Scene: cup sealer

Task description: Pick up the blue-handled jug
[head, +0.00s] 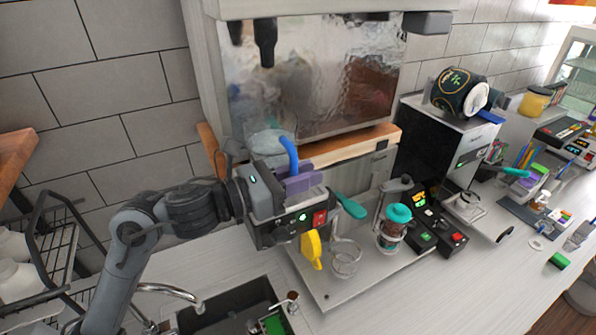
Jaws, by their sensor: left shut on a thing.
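The blue-handled jug is a clear jug (262,140) with a bright blue handle (289,153). It is in the head view left of centre, in front of the reflective panel. My left gripper (298,181) has purple finger pads and is shut on the blue handle, with the clear body just behind and above it. The gripper's body hides the lower part of the jug, so I cannot tell whether it touches anything below. My right gripper is not in view.
A clear jug (345,260) stands on the counter tray beside a yellow handle (312,248). A green handle (350,206) shows behind them. A teal-lidded jar (392,230) and a black machine (440,150) are to the right. A sink (215,312) lies below my left arm.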

